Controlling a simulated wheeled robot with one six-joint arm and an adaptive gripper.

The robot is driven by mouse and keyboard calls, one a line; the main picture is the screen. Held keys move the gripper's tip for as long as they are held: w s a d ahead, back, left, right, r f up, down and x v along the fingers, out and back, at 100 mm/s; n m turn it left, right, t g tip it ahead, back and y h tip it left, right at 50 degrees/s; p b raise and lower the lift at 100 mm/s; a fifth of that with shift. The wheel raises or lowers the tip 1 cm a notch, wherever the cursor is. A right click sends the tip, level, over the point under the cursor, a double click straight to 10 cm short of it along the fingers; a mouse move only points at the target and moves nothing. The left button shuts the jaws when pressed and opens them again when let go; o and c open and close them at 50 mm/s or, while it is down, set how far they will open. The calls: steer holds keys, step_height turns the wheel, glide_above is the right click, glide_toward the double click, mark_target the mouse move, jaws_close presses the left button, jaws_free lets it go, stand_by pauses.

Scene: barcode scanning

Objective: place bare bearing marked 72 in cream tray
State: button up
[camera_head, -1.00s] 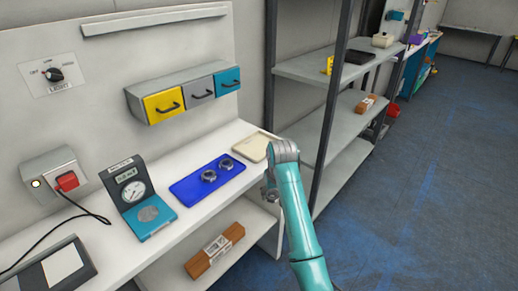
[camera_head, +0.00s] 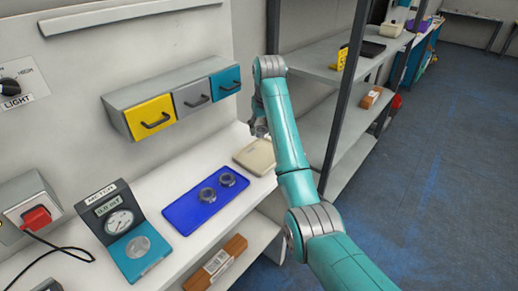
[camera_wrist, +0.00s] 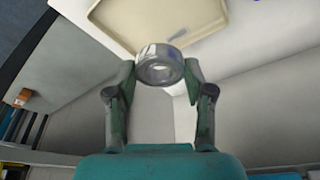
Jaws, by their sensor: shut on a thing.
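In the wrist view my gripper (camera_wrist: 160,80) is shut on a grey metal ring-shaped bearing (camera_wrist: 160,72), held between its two fingertips. Any marking on the bearing is too small to read. The cream tray (camera_wrist: 130,25) lies beyond the bearing at the top of that view, and its floor looks empty apart from a small grey mark. In the head view my gripper (camera_head: 258,128) hangs above the back edge of the cream tray (camera_head: 253,157), and the arm hides part of the tray. The held bearing cannot be made out there.
A blue tray (camera_head: 180,219) on the white bench holds two bearings (camera_head: 208,195). A dial meter (camera_head: 120,220) stands to its left. Drawers (camera_head: 190,98) hang on the wall above. A shelf rack post (camera_head: 345,100) stands right of the arm.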

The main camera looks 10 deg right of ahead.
mark_target(261, 155)
step_height(261, 155, down, 10)
steer(key=shift+r, duration=0.2)
steer(key=shift+f, duration=0.1)
stand_by(0.3)
steer(key=o, duration=1.4)
